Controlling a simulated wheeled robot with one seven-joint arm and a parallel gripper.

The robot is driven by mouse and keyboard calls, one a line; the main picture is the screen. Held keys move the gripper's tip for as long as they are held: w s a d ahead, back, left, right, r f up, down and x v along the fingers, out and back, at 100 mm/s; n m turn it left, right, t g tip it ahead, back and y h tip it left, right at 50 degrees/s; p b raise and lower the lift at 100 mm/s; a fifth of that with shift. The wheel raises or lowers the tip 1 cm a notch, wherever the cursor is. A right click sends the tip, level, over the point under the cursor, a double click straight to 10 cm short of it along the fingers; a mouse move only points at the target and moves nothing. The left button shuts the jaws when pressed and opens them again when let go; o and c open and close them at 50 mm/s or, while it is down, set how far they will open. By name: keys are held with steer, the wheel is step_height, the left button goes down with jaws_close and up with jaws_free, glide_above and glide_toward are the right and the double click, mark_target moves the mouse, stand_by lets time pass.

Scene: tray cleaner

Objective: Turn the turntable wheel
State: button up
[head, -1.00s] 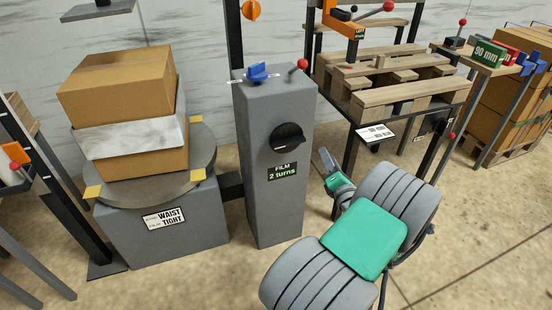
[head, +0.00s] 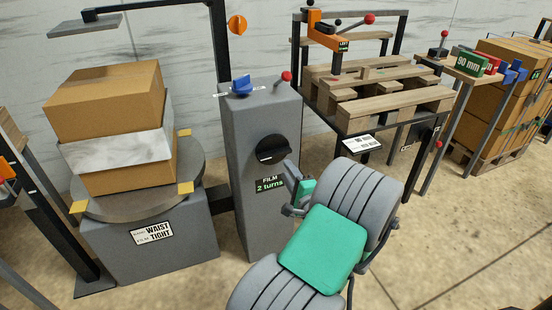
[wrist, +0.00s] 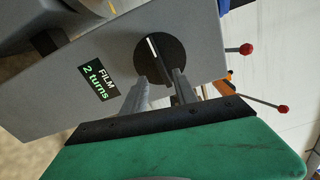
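The wheel is a round black dial (head: 268,150) with a raised bar across it, on the front of a grey post (head: 240,190). It also shows in the wrist view (wrist: 176,50). A label reading "FILM 2 turns" is below it. My gripper (wrist: 160,78) is open in the wrist view, its two grey fingers apart and reaching toward the dial, with the bar between their tips in the picture. I cannot tell whether they touch it. In the head view my gripper (head: 290,180) is at the dial's lower right. The round turntable (head: 100,206) carries stacked boxes (head: 110,100), the stack partly wrapped in film.
A blue knob (head: 241,86) and a red-tipped lever (head: 286,77) are on top of the post. A pallet bench (head: 390,105) stands to the right, close to my arm. A label on the turntable base reads "WAIST TIGHT". Floor is clear at the lower right.

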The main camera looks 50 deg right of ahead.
mark_target(277, 156)
steer(key=w+d, duration=0.1)
steer(key=w, duration=0.1)
steer(key=w+d+n, duration=0.1)
steer(key=w, duration=0.1)
steer(key=w+d+n, duration=0.1)
steer(key=w+d, duration=0.1)
steer(key=shift+w+b, duration=0.35)
steer(key=shift+w, duration=0.05)
jaws_close()
stand_by(0.4)
